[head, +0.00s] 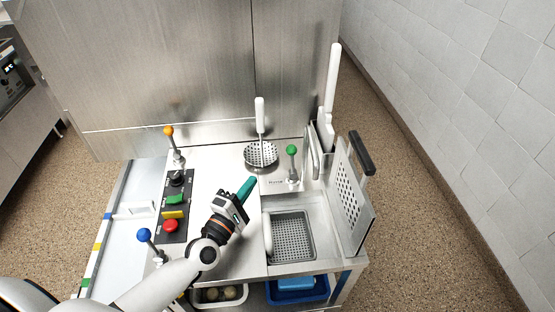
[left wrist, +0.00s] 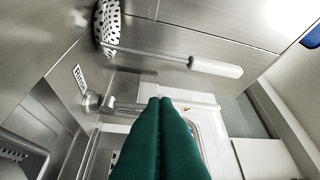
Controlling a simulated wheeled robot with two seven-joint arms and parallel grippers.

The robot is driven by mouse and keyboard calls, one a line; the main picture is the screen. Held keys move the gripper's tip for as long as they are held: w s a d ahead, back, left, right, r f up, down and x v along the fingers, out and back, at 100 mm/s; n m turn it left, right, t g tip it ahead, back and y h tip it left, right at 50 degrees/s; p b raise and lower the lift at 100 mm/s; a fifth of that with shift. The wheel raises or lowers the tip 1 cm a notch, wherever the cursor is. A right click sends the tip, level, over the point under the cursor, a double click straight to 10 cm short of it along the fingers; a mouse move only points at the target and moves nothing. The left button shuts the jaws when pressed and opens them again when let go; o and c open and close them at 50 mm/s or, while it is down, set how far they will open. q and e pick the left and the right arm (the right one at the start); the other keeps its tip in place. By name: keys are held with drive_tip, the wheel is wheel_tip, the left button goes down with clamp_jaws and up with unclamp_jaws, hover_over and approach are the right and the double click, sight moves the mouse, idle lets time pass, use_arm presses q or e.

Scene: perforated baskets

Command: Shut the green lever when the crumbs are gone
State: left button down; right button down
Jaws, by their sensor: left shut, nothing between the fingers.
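The green lever (head: 292,150) stands upright on the steel top, behind the basin, with a green ball on a metal stem. In the left wrist view its metal stem (left wrist: 122,105) runs behind my fingers, and its ball is hidden. My left gripper (head: 250,183) has green fingers, shut and empty, to the left of the lever and apart from it. The fingers also fill the lower middle of the left wrist view (left wrist: 160,135). The basin holds a perforated tray (head: 292,238); I can make out no crumbs in it. My right gripper is out of view.
A skimmer (head: 261,155) with a white handle stands behind my gripper. An orange lever (head: 169,131), a blue lever (head: 144,235) and a button panel (head: 172,213) are to the left. A perforated basket panel (head: 350,193) with a black handle stands at the right.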

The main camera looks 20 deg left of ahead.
use_arm(q)
drive_tip(key=p, duration=0.1)
approach(292, 162)
drive_tip(key=w+a+r, duration=0.4)
drive_tip(key=shift+w+d+r+p, duration=0.1)
drive_tip(key=shift+w+d+p, duration=0.25)
drive_tip(key=shift+w+d, duration=0.3)
drive_tip(key=shift+w+d+p, duration=0.35)
drive_tip(key=shift+w+d, duration=0.1)
drive_tip(key=shift+d, duration=0.3)
drive_tip(key=p, duration=0.1)
drive_tip(key=d+r+m+p, duration=0.1)
drive_tip(key=p, duration=0.1)
drive_tip(key=shift+w+d+g, duration=0.1)
drive_tip(key=shift+w+g, duration=0.2)
